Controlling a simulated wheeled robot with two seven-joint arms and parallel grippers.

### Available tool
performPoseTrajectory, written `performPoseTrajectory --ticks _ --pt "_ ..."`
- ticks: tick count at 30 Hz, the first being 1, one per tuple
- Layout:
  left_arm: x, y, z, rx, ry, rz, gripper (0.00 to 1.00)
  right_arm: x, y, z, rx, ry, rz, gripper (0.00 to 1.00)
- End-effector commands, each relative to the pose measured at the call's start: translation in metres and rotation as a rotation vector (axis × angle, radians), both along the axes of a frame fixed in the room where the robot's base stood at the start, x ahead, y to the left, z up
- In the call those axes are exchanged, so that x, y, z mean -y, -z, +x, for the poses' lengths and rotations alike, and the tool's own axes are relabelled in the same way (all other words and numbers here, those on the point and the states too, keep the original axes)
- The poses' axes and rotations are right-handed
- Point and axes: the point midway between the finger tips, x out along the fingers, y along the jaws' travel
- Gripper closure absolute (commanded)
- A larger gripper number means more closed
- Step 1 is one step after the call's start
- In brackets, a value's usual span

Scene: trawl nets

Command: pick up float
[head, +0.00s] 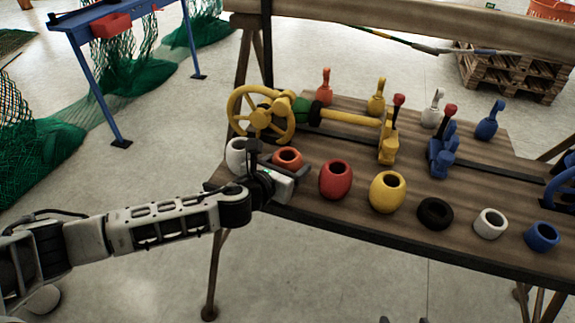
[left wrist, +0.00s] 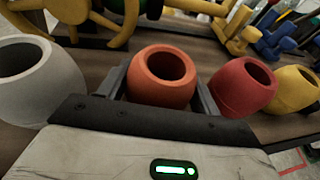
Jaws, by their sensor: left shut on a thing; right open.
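My left gripper (head: 282,168) reaches in over the front left of the wooden table. It is shut on the orange float (head: 288,157), a hollow barrel shape with an open top. In the left wrist view the orange float (left wrist: 161,78) stands upright between the two fingers. I cannot tell whether it still touches the table. A white float (head: 237,152) is to its left, partly hidden by the gripper. A red float (head: 335,180) and a yellow float (head: 387,192) are to its right. Only the tips of my right gripper (head: 404,320) show at the bottom edge, apart and empty.
Behind stand a yellow handwheel (head: 262,114) with a shaft, and several coloured handles. The wooden table (head: 460,190) has a dark front edge.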

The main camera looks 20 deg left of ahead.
Motion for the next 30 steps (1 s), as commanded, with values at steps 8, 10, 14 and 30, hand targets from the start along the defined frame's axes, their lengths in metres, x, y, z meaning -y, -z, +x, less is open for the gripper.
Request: performPoseTrajectory --ticks 8,10,14,30 --pt "0.000 -0.027 0.001 0.005 0.002 0.000 0.59 0.001 -0.007 0.000 -0.001 0.000 -0.008 0.40" --pt "0.002 -0.039 -0.002 0.004 0.003 0.000 0.59 0.001 -0.009 -0.001 -0.004 -0.001 -0.013 0.40" --pt "0.014 -0.069 -0.025 0.004 0.006 -0.003 0.59 0.002 -0.012 -0.003 -0.011 -0.004 -0.026 0.40" --pt "0.063 -0.127 -0.117 0.001 0.004 -0.003 0.59 0.006 -0.011 -0.001 -0.013 -0.014 -0.051 0.40"
